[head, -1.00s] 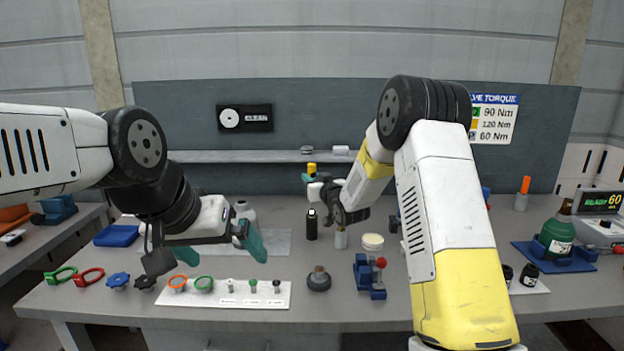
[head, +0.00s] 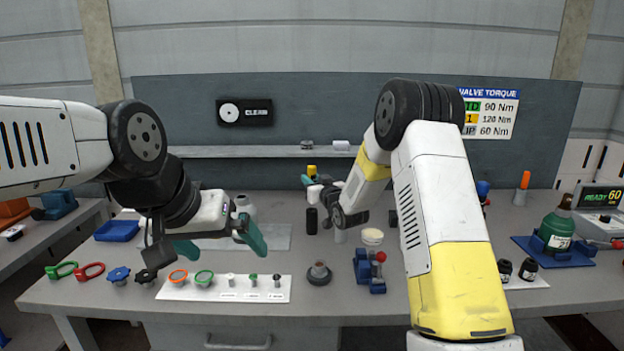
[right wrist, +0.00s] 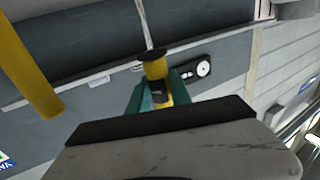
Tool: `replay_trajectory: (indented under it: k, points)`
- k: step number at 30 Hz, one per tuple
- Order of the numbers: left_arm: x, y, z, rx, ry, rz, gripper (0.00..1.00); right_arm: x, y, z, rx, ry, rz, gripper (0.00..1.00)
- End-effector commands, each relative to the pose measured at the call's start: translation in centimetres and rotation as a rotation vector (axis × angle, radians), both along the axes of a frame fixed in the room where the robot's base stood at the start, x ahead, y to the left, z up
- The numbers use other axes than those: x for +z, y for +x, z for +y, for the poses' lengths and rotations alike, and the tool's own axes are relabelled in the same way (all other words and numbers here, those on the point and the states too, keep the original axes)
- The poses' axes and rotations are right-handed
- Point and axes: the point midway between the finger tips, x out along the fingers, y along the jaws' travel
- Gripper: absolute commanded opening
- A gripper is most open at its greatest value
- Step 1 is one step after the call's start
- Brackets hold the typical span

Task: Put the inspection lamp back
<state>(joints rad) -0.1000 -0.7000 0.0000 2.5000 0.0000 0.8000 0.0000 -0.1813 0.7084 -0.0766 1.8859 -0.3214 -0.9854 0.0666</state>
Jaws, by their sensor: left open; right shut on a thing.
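My right gripper (head: 309,181) is above the back middle of the bench, shut on a yellow and black cylindrical thing (right wrist: 155,72), which looks like the inspection lamp. In the right wrist view its teal fingers (right wrist: 158,96) grip the yellow body below a dark, wider end. In the head view the yellow top (head: 311,168) shows above the fingers; the gripper and wrist hide the rest. A black cylinder (head: 312,221) stands just below; I cannot tell whether it touches the held thing. My left gripper (head: 218,243) is open and empty over the left of the bench.
A white board with rings and small parts (head: 213,295) lies below my left gripper. A dark round part (head: 319,274), a blue vise (head: 370,272) and a pale round tub (head: 372,236) stand mid-bench. A green bottle (head: 556,232) stands right. A shelf (head: 240,152) runs behind.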

Motion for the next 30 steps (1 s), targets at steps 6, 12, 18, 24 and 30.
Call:
replay_trajectory:
  k: [6,12,18,24,30]
  points:
    - [0.0,0.0,0.0,0.0,0.0,0.0,1.0,-0.6,0.0,0.0,0.0,0.0,0.001,0.0]
    - [0.0,0.0,0.0,0.0,0.0,0.0,1.0,-1.1,0.0,0.0,0.0,0.0,0.0,0.0]
    - [0.0,0.0,0.0,0.0,0.0,0.0,1.0,-1.5,0.0,0.0,0.0,0.0,-0.001,0.0]
    - [0.0,0.0,0.0,0.0,0.0,0.0,1.0,-2.1,0.0,0.0,0.0,0.0,0.0,0.0]
    - [0.0,0.0,0.0,0.0,0.0,0.0,1.0,-2.6,0.0,0.0,0.0,0.0,0.0,0.0]
